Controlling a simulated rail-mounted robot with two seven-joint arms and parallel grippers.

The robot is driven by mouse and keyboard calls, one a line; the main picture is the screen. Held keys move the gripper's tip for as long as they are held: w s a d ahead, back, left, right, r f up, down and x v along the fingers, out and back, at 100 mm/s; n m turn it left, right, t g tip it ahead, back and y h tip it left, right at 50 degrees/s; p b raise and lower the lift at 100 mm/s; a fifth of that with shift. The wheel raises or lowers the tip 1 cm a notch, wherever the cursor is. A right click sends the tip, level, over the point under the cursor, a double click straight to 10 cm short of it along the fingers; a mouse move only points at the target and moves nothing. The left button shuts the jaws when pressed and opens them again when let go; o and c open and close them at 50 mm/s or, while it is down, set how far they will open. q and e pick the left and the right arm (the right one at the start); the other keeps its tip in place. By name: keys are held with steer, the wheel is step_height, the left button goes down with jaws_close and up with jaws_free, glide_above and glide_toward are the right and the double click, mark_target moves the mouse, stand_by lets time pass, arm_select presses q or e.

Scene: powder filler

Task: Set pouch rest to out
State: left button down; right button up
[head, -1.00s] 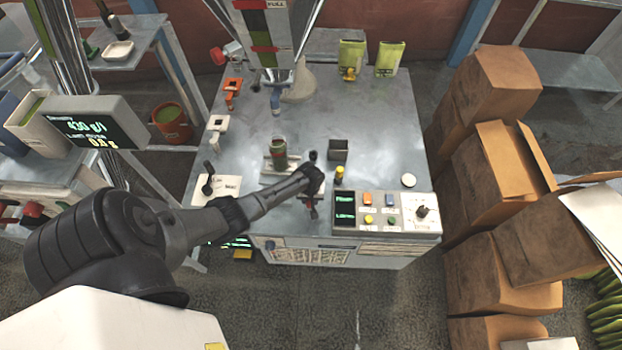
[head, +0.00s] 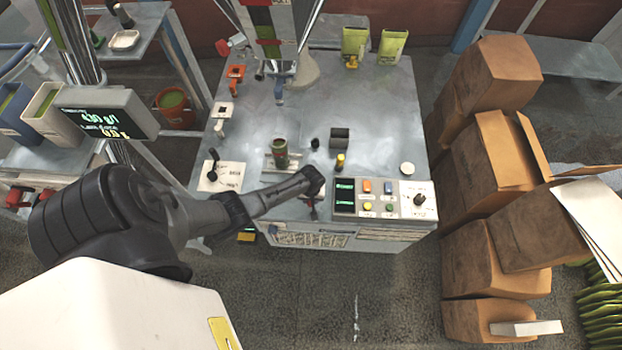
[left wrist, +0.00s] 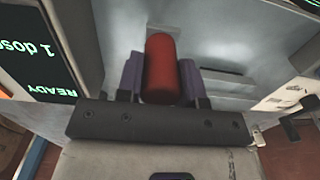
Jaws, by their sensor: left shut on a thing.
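My left gripper (head: 313,210) reaches down at the front edge of the grey worktop (head: 375,115), left of the control panel. In the left wrist view its two purple fingers stand on either side of a red rounded handle (left wrist: 161,70), shut on it. In the head view the gripper and wrist hide most of this handle. I cannot read a label naming it as the pouch rest. My right gripper is not in view.
The control panel (head: 403,186) with screen, buttons and knob is close right of my gripper. A black lever (head: 212,168) stands on a labelled plate at left. A small open box (head: 340,137) and yellow-topped post (head: 340,160) stand behind. Stacked cartons (head: 495,80) are at right.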

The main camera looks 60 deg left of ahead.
arm_select(q)
steer(key=c, duration=1.1)
jaws_free()
steer(key=shift+d, duration=0.15)
steer(key=shift+c, duration=0.2)
steer(key=o, duration=0.3)
steer(key=shift+s+d, duration=0.1)
steer(key=shift+s, duration=0.1)
steer(key=shift+o, duration=0.4)
steer(key=shift+w, duration=0.1)
steer(key=shift+r, duration=0.1)
steer(key=shift+r, duration=0.35)
step_height(320, 180, up, 13)
steer(key=p, duration=0.4)
